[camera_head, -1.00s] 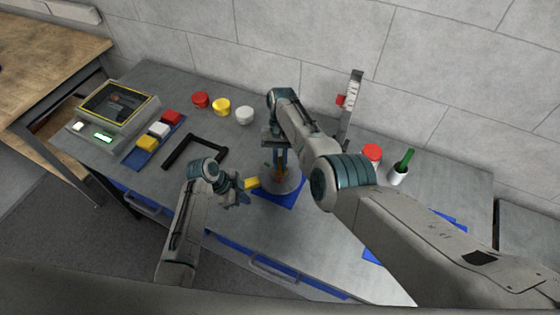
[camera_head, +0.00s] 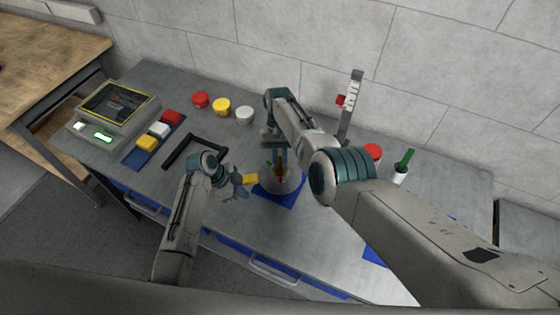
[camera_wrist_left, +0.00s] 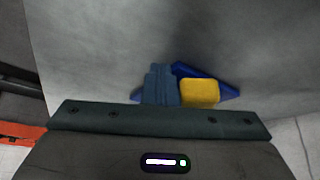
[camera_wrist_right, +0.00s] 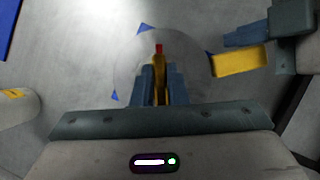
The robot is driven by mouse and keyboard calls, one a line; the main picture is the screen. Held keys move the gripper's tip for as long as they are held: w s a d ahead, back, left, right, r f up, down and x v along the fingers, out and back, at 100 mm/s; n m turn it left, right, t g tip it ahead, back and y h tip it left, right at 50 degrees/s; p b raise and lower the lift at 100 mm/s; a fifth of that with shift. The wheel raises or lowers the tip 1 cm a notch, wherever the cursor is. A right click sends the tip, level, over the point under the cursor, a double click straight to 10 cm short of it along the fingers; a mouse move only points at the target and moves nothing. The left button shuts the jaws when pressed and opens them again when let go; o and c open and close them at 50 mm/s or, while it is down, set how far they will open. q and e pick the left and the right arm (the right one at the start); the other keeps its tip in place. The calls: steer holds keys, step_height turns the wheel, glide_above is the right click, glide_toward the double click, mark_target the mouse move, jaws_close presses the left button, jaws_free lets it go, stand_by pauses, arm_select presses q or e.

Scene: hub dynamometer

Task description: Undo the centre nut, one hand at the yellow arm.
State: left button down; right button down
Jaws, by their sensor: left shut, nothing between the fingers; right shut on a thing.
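The hub is a round grey disc (camera_head: 292,184) on a blue mat (camera_head: 290,199). The yellow arm (camera_head: 251,180) sticks out from its left side; it also shows in the right wrist view (camera_wrist_right: 240,62). My left gripper (camera_head: 241,190) is shut and empty, its fingers close beside the yellow arm; in the left wrist view the yellow end (camera_wrist_left: 200,93) lies just right of the fingers (camera_wrist_left: 160,85). My right gripper (camera_head: 279,160) points down over the hub's middle, shut on the brass-yellow centre nut (camera_wrist_right: 159,67), mostly hidden by the fingers. A red tip (camera_wrist_right: 158,48) shows beyond it.
A black bracket (camera_head: 194,150) lies behind my left arm. Coloured blocks (camera_head: 160,130), a display box (camera_head: 115,105) and several round pots (camera_head: 222,107) stand further left. A ruler stand (camera_head: 350,105) and a white cup (camera_head: 399,175) stand to the right.

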arm_select(q)
steer(key=shift+w+a, duration=0.2)
steer(key=shift+w, duration=0.3)
steer(key=shift+w+a, duration=0.15)
steer(key=shift+w, duration=0.35)
arm_select(e)
steer(key=c, duration=0.9)
jaws_free()
arm_select(q)
step_height(320, 180, up, 9)
steer(key=s, duration=0.1)
steer(key=shift+s, duration=0.3)
steer(key=shift+s, duration=0.1)
arm_select(e)
steer(key=shift+s+f, duration=0.1)
